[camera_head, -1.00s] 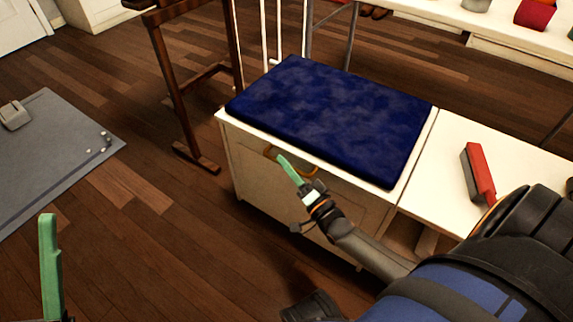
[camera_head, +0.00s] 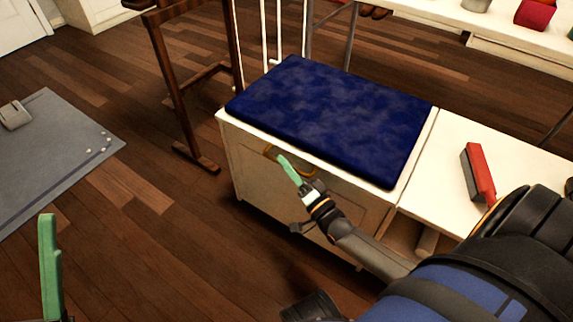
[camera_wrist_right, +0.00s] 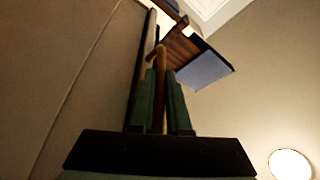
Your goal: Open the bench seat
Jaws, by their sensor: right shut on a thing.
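The bench (camera_head: 250,168) is a white chest with a dark blue cushion (camera_head: 332,118) on its closed seat. A brass loop handle (camera_head: 271,153) is on the upper front, just below the seat edge. My right gripper (camera_head: 285,162) is at this handle, its green fingers pointing up and left. In the right wrist view the handle (camera_wrist_right: 161,88) runs between the two green fingers of my right gripper (camera_wrist_right: 162,100), shut on it. One green finger of my left gripper (camera_head: 48,262) shows at the lower left, away from the bench; its other finger is hidden.
A wooden stand (camera_head: 180,95) is close behind the bench on the left. A grey mat (camera_head: 50,160) lies far left. Wooden floor is clear in front.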

